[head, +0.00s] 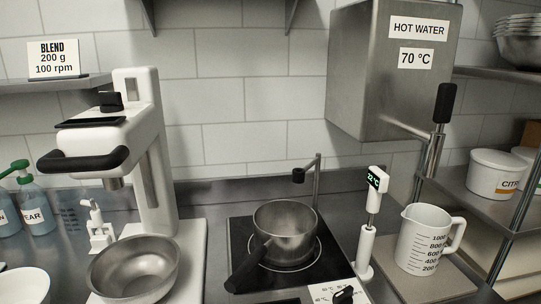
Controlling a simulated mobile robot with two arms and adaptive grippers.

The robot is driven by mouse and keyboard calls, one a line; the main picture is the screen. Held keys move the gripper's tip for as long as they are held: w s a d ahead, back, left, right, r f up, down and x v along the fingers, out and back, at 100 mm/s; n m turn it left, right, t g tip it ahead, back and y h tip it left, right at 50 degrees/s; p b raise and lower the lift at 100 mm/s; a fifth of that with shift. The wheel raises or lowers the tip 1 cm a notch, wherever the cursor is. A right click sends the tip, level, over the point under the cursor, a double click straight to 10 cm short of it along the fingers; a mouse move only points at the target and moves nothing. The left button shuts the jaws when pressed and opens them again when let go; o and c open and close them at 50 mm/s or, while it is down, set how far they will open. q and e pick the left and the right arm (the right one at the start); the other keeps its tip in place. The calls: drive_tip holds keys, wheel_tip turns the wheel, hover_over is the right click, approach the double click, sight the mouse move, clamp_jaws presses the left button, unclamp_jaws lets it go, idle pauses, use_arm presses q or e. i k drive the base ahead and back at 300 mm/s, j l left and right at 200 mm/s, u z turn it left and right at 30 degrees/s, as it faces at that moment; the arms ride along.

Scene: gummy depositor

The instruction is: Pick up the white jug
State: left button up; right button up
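The white jug (423,241) stands upright at the right in the head view. It has dark measuring marks on its front and its handle points right. It sits on a light board under the hot water tap (433,150). Neither of my grippers shows in the head view.
A steel pot (285,222) with a black handle sits on the hob, left of the jug. A white thermometer (369,220) on a stand is just left of the jug. A shelf with white tubs (494,173) is to its right. A white mixer (139,140) and bowl (133,266) stand left.

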sight(425, 228)
drive_tip(key=u, duration=1.5)
drive_tip(key=z, duration=2.65)
